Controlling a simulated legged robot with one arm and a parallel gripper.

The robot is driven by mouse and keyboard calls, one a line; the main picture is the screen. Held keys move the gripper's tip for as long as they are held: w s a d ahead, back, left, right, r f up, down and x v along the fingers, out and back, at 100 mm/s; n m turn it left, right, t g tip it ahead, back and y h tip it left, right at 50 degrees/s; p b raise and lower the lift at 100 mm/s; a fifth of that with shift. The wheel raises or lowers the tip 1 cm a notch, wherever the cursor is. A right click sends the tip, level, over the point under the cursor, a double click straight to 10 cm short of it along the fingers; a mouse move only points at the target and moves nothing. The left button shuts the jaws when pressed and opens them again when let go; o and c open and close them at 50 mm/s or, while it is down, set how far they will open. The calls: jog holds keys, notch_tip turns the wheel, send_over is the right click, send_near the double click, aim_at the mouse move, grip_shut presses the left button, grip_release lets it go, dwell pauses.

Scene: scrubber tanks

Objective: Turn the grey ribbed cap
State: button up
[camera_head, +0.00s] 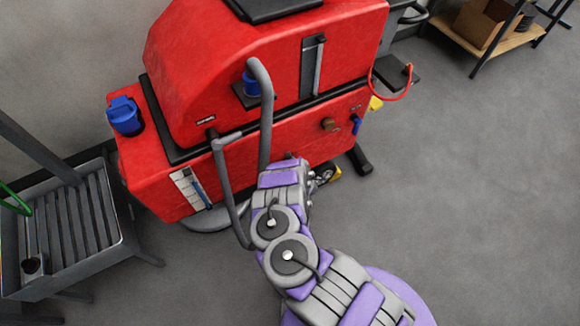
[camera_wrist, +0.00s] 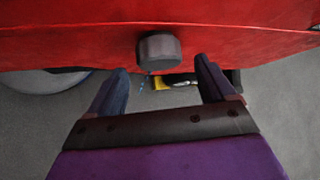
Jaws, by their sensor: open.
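The grey ribbed cap (camera_wrist: 159,51) sticks out from the lower part of the red machine's side in the wrist view. My gripper (camera_wrist: 164,78) is open, with one finger to the lower left of the cap and one to the lower right. The cap lies just beyond the fingertips, roughly centred between them, and neither finger visibly touches it. In the head view my arm reaches the lower side of the red machine (camera_head: 250,95), and the arm hides the cap and my gripper there.
A blue cap (camera_head: 125,116) sits on the machine's left end. Grey hose (camera_head: 265,110) runs down its front, near my arm. A brown knob (camera_head: 328,124) and a blue lever (camera_head: 356,125) are to the right. A slatted grey rack (camera_head: 75,220) stands left. Floor at right is clear.

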jog(key=x, duration=0.2)
jog(key=b+x, duration=0.1)
jog(key=x, duration=0.1)
jog(key=shift+a+f, duration=0.1)
jog(key=shift+a, duration=0.35)
jog(key=shift+d, duration=0.4)
jog(key=shift+c, duration=0.4)
jog(key=shift+d, duration=0.35)
jog(key=shift+c, duration=1.4)
jog(key=shift+a, duration=0.4)
jog(key=c, duration=0.6)
